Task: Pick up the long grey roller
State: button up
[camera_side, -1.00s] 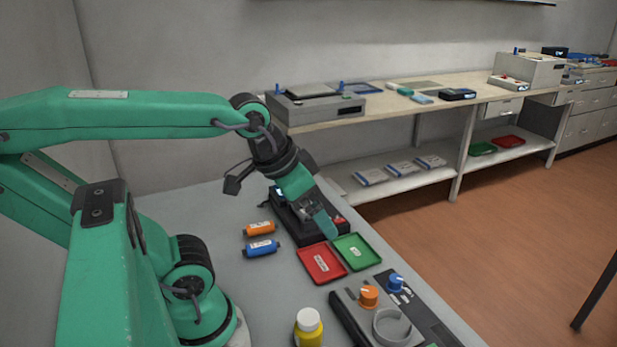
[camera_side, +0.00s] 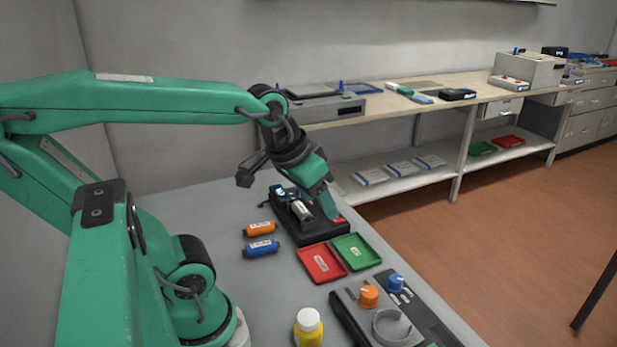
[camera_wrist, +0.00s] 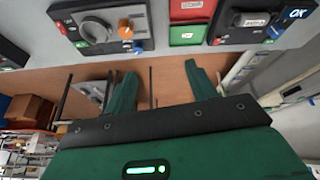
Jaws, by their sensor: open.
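A grey roller (camera_side: 301,210) with a pale label lies on the black device (camera_side: 318,233) behind the trays. It also shows near the top right of the wrist view (camera_wrist: 250,20). My gripper (camera_side: 329,206) is open and empty, above the right end of the black device. In the wrist view its two green fingers (camera_wrist: 163,85) stand apart with nothing between them. The roller is off to the right of and beyond the fingers there.
An orange cartridge (camera_side: 260,229) and a blue cartridge (camera_side: 261,248) lie left of the black device. A red tray (camera_side: 310,270) and a green tray (camera_side: 346,242) are in front. A yellow bottle (camera_side: 309,330) and a knobbed panel (camera_side: 352,315) stand nearer.

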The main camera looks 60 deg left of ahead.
jog(key=w+a+f+n+g, duration=0.1)
jog(key=w+a+n+g, duration=0.1)
jog(key=w+a+n, duration=0.3)
jog(key=n+g, duration=0.3)
jog(key=n, duration=0.8)
send_over(302, 207)
notch_tip(302, 207, down, 11)
jog(key=shift+a+f, duration=0.1)
jog(key=shift+f, duration=4)
jog(key=c, duration=1.1)
jog(key=shift+r, duration=0.15)
